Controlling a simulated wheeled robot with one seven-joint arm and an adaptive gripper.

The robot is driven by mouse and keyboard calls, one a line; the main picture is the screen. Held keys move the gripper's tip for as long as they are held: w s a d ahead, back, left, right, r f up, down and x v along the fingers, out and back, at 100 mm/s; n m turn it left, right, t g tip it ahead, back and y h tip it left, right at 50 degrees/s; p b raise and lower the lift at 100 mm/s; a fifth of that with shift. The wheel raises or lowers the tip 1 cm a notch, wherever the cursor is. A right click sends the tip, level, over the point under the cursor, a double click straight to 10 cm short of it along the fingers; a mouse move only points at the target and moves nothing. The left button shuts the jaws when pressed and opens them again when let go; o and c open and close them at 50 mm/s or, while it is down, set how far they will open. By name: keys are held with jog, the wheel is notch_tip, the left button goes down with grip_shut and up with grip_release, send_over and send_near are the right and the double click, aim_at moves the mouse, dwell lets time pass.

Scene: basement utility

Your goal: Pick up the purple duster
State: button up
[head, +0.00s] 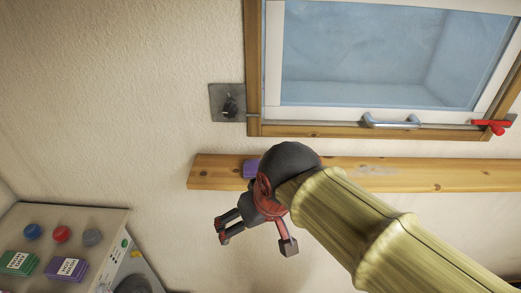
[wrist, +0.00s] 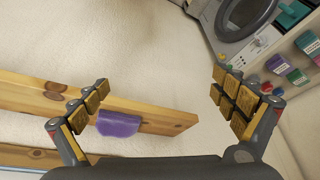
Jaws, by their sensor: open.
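The purple duster (head: 250,168) lies on the wooden shelf (head: 215,173) below the window, partly hidden behind my arm in the head view. In the wrist view the duster (wrist: 120,124) shows as a rounded purple block at the shelf's edge, just right of the left finger and well left of the right finger. My gripper (head: 255,236) points downward in front of the shelf in the head view. In the wrist view my gripper (wrist: 160,82) has its fingers wide apart, with nothing held. Whether the left finger touches the duster I cannot tell.
A window (head: 370,60) with a metal handle (head: 390,121) and a red latch (head: 491,125) is above the shelf. A switch plate (head: 228,103) is on the wall. At lower left, a machine (head: 110,225) carries colored boxes and round caps. The shelf's right part is mostly clear.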

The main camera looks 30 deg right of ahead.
jog(key=w+d+r+m+g, duration=0.2)
jog(key=w+d+r, duration=0.25)
jog(key=w, duration=0.25)
jog(key=r+m+g, duration=0.2)
jog(key=m, duration=0.2)
send_over(260, 159)
jog(key=s, duration=0.2)
jog(key=shift+w+a+f+h+p, duration=0.1)
jog(key=shift+a+f+h+p, duration=0.15)
jog(key=shift+h+p, duration=0.1)
notch_tip(260, 159, down, 2)
jog(key=shift+w+d, duration=0.15)
jog(key=f, duration=0.2)
jog(key=w+f+p, duration=0.1)
jog(key=f, duration=0.2)
jog(key=shift+w+d, duration=0.1)
jog(key=shift+w, duration=0.1)
jog(key=shift+f, duration=0.25)
jog(key=shift+c, duration=0.7)
jog(key=shift+c, duration=0.6)
jog(key=c, duration=1)
